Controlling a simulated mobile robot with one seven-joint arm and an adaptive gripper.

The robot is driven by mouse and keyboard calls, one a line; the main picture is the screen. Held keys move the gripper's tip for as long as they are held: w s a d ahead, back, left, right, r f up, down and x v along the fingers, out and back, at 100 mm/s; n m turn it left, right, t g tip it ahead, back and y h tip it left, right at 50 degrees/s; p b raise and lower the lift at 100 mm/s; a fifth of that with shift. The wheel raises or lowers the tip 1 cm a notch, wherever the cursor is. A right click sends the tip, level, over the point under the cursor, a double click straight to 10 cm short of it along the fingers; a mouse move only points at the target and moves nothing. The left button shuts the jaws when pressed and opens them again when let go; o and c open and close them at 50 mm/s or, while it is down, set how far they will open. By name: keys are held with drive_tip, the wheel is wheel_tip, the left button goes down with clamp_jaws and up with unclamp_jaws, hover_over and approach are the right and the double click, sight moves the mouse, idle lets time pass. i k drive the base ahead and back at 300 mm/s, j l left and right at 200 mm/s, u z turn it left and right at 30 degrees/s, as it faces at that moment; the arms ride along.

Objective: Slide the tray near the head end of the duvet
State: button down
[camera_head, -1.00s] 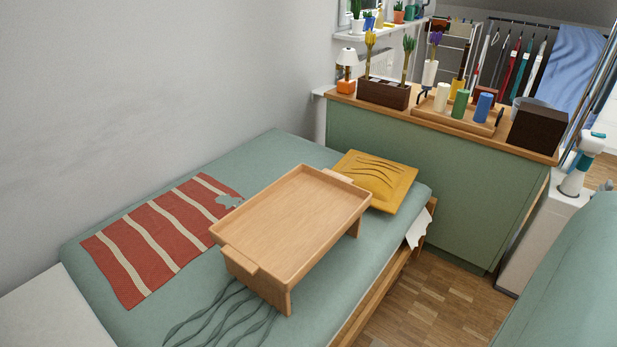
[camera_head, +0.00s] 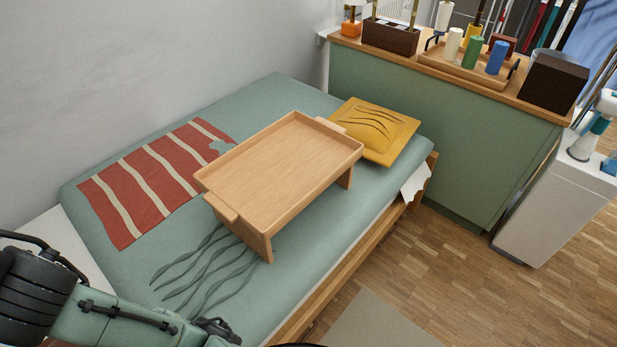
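A light wooden tray (camera_head: 285,168) on legs stands on the bed in the head view, with handles at its two short ends. It stands on a green duvet (camera_head: 120,258) that covers the bed. A yellow cushion (camera_head: 385,135) lies at the bed's far end, close beyond the tray's far handle. My arm shows at the bottom left, near the bed's near end and apart from the tray. My gripper's fingers cannot be made out.
A red-and-cream striped cloth (camera_head: 150,185) lies left of the tray. A green cabinet (camera_head: 415,130) with a wooden top stands beyond the bed. A white unit (camera_head: 545,205) stands at the right. Wooden floor (camera_head: 450,270) is clear right of the bed.

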sight(256, 188)
drive_tip(key=i+l, duration=0.15)
drive_tip(key=l, duration=0.35)
drive_tip(key=i+l+u, duration=0.1)
drive_tip(key=l, duration=0.35)
drive_tip(key=i+l+u, duration=0.1)
drive_tip(key=l, duration=0.4)
drive_tip(key=i+l, duration=0.25)
drive_tip(key=l, duration=0.25)
drive_tip(key=i+l+u, duration=0.1)
drive_tip(key=l, duration=0.4)
drive_tip(key=i+l, duration=0.15)
drive_tip(key=l, duration=0.35)
drive_tip(key=i+l+u, duration=0.1)
drive_tip(key=l, duration=0.4)
